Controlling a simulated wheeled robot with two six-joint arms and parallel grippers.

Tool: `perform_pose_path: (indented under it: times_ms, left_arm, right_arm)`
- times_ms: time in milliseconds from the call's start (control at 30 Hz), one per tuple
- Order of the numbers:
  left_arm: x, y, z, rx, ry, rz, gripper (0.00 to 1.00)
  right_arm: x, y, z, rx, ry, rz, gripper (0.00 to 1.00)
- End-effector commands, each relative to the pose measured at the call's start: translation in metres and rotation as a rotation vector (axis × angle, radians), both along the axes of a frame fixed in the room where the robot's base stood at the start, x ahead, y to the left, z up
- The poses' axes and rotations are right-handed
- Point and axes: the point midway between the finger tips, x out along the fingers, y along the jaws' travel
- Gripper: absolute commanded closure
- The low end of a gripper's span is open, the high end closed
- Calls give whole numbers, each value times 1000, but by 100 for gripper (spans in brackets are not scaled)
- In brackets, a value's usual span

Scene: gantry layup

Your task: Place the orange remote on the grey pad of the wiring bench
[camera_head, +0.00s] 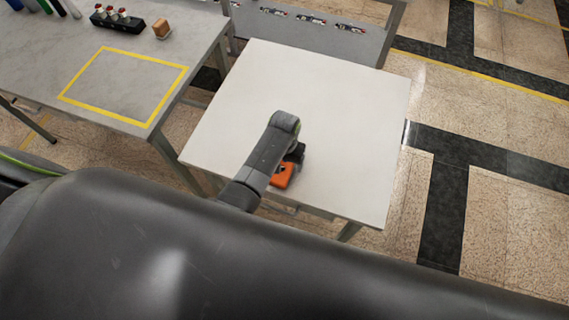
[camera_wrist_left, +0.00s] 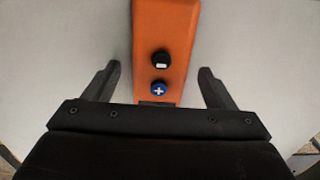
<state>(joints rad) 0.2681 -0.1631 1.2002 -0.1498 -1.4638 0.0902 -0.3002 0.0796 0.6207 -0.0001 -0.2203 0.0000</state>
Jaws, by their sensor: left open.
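The orange remote (camera_head: 283,176) lies on the white table near its front edge, partly hidden by my left arm in the head view. In the left wrist view the remote (camera_wrist_left: 165,35) has a black button and a blue button with a white plus. My left gripper (camera_wrist_left: 160,78) is open, with one finger on each side of the remote and a gap on both sides; it also shows in the head view (camera_head: 294,157). A grey bench at left has a yellow-outlined grey area (camera_head: 125,85), possibly the pad. My right gripper is not in view.
The white table (camera_head: 330,100) is otherwise clear. A grey shelf with small parts (camera_head: 310,30) is behind the white table. There is a gap between the tables.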

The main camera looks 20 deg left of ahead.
Motion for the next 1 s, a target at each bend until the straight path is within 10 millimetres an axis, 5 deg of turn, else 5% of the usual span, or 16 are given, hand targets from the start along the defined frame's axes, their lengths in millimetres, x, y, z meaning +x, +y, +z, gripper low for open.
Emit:
perform_pose_path:
  times_ms: [100, 567, 1000]
  left_arm:
    - [0, 0, 0, 0, 0, 0, 24]
    - [1, 0, 1, 0, -1, 0, 83]
    - [1, 0, 11, 0, -1, 0, 83]
  right_arm:
    - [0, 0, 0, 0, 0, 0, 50]
    - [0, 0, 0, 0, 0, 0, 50]
    - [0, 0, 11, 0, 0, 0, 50]
